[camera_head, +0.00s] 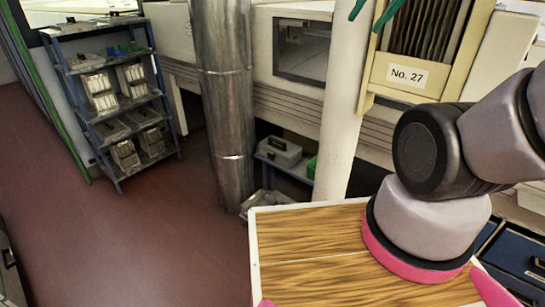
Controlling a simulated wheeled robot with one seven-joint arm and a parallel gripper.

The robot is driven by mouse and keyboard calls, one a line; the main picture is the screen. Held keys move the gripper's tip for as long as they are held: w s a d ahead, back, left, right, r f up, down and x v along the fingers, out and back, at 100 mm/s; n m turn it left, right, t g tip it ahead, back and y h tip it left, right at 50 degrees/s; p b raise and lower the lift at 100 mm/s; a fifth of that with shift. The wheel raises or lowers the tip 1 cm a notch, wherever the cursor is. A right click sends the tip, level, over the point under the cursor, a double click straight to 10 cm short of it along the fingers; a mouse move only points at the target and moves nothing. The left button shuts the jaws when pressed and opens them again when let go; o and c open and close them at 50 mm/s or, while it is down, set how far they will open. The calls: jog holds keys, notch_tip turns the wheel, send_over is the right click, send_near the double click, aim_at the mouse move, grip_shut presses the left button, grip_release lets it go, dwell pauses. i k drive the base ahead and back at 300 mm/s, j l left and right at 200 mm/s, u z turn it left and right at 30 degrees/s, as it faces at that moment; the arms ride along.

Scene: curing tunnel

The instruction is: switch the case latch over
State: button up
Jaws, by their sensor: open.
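A grey case (279,152) with a dark handle or catch on it sits on a low blue shelf behind the metal column. A dark blue case or box (512,262) is partly in view at the lower right edge, with a small pale fitting on it. I cannot tell which of these bears the latch, and no latch position can be made out. My grey arm links cross the right side of the picture and leave it at the right edge. My gripper is not in view.
A round metal column (222,95) and a white pipe (345,100) stand in the middle. A blue rack (112,120) with several grey parts is at the left. A cream unit marked No. 27 (408,75) is at the upper right. The red floor (100,235) at left is clear.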

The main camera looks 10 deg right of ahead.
aim_at(271, 154)
jog(key=i+j+u, duration=0.15)
jog(key=u, duration=0.3)
jog(key=i+j+u, duration=0.2)
jog(key=u, duration=0.25)
jog(key=i+u, duration=0.15)
jog(key=u, duration=0.25)
jog(key=i+j+u, duration=0.1)
jog(key=i, duration=0.65)
jog(key=i+z, duration=0.2)
jog(key=z, duration=0.15)
jog(key=i+j+z, duration=0.15)
jog(key=z, duration=0.25)
jog(key=i+z, duration=0.1)
jog(key=z, duration=0.3)
jog(key=j+z, duration=0.1)
jog(key=z, duration=0.3)
jog(key=i+j+z, duration=0.1)
jog(key=z, duration=0.3)
jog(key=j+z, duration=0.15)
jog(key=z, duration=0.25)
